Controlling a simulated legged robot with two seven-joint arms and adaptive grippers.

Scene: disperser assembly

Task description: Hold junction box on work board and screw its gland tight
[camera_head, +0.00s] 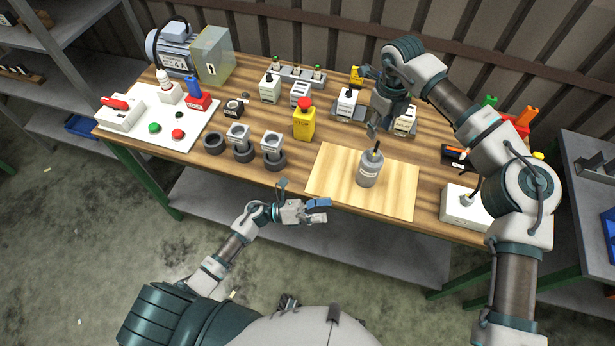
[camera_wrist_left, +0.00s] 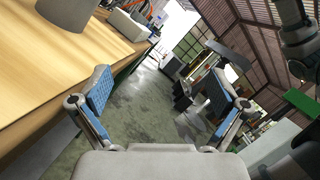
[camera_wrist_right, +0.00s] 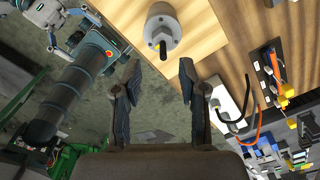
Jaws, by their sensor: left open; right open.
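A grey cylindrical body (camera_head: 368,170) with a label and a dark upright stem stands on the pale work board (camera_head: 325,178); I take it to be the junction box with its gland, but cannot be sure. The right wrist view shows its round top (camera_wrist_right: 165,22); the left wrist view shows its lower part (camera_wrist_left: 68,10). My left gripper (camera_head: 318,210) is open and empty, in front of the table edge. My right gripper (camera_head: 373,128) is open and empty, near and above the body. Its fingers (camera_wrist_right: 160,80) point toward that body without touching it.
A white box (camera_head: 462,208) with a grey fitting and a cable stands right of the board. Several grey-topped parts on dark rings (camera_head: 240,148) and a yellow stop-button box (camera_head: 304,120) stand to its left. A white panel (camera_head: 175,130) lies at the far left. The board around the body is clear.

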